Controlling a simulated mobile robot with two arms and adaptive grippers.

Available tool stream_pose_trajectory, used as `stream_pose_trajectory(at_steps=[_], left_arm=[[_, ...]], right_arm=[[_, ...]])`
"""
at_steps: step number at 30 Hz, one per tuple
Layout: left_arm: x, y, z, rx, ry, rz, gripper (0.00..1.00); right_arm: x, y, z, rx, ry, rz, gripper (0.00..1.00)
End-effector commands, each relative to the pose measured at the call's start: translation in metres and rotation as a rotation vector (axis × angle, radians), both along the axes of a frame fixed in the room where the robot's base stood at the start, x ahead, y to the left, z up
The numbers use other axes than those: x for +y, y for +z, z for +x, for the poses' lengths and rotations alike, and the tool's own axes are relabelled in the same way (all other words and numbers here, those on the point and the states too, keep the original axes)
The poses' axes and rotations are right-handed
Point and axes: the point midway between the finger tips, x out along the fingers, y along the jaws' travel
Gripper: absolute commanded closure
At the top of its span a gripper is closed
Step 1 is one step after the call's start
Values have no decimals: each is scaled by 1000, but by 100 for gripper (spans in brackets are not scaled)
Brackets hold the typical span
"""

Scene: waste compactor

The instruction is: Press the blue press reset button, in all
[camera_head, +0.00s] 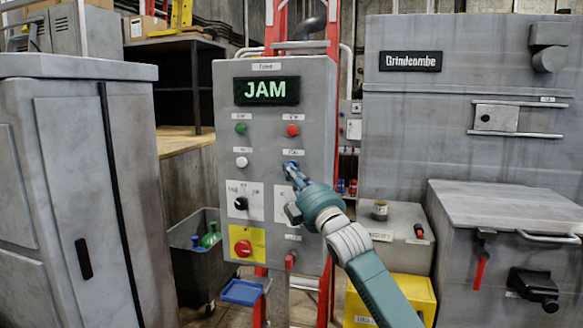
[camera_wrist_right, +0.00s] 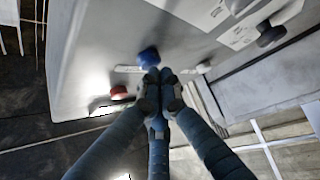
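The blue button (camera_wrist_right: 148,55) sticks out of the grey control panel (camera_head: 228,85), just beyond my fingertips in the right wrist view. In the head view only a bit of blue (camera_head: 290,163) shows, mostly hidden behind my right gripper (camera_head: 292,170). My right gripper also fills the middle of the wrist view (camera_wrist_right: 158,78), with its fingertips drawn together and nothing held between them. The tips are right by the button; I cannot tell whether they touch it. The panel's display (camera_head: 266,91) reads JAM in green. My left gripper is not in view.
Nearby on the panel are a red button (camera_head: 292,130), a green button (camera_head: 240,128), a white button (camera_head: 241,162), a black knob (camera_head: 240,203) and a red mushroom button (camera_head: 243,248) on yellow. A grey cabinet (camera_head: 80,190) stands left, the compactor (camera_head: 440,130) right.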

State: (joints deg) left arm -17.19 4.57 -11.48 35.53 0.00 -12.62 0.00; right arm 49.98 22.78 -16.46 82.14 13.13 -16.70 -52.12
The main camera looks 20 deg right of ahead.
Motion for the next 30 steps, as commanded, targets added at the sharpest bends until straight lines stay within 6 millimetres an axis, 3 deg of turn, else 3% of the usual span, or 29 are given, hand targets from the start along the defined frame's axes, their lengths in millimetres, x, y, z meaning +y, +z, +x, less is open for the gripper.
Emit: stream_pose_trajectory(at_steps=[19,30], left_arm=[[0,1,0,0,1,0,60],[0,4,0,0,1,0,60]], right_arm=[[9,-1,-14,1,0,0,100],[30,-1,-44,1,3,0,100]])
